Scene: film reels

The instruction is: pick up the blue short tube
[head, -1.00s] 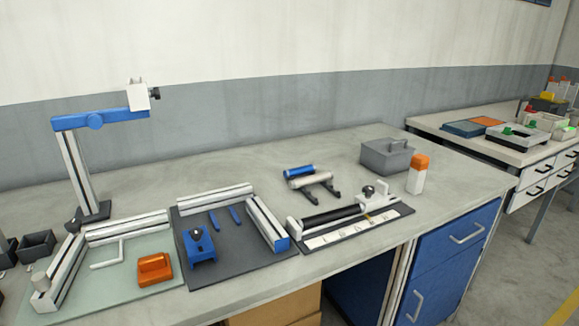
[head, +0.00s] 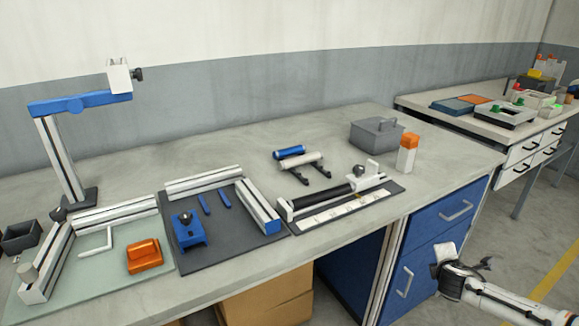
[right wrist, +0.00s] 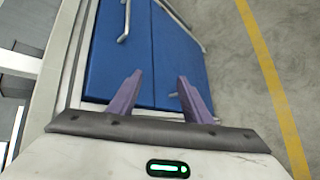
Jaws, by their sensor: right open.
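The blue short tube (head: 289,152) lies on a small dark two-armed rack (head: 296,175) near the middle of the workbench, beside a white tube (head: 302,160). My right gripper (head: 443,264) is at the lower right, in front of the bench and well away from the tube. In the right wrist view its two purple-grey fingers (right wrist: 157,88) are apart with nothing between them, in front of the blue drawers. The tube is not in the right wrist view. My left gripper is not in view.
A fixture with a black roller (head: 322,197) lies just in front of the rack. A grey lidded box (head: 377,134) and an orange-capped white bottle (head: 407,153) stand to its right. Blue drawers (head: 440,232) are under the bench edge. Bench behind the rack is clear.

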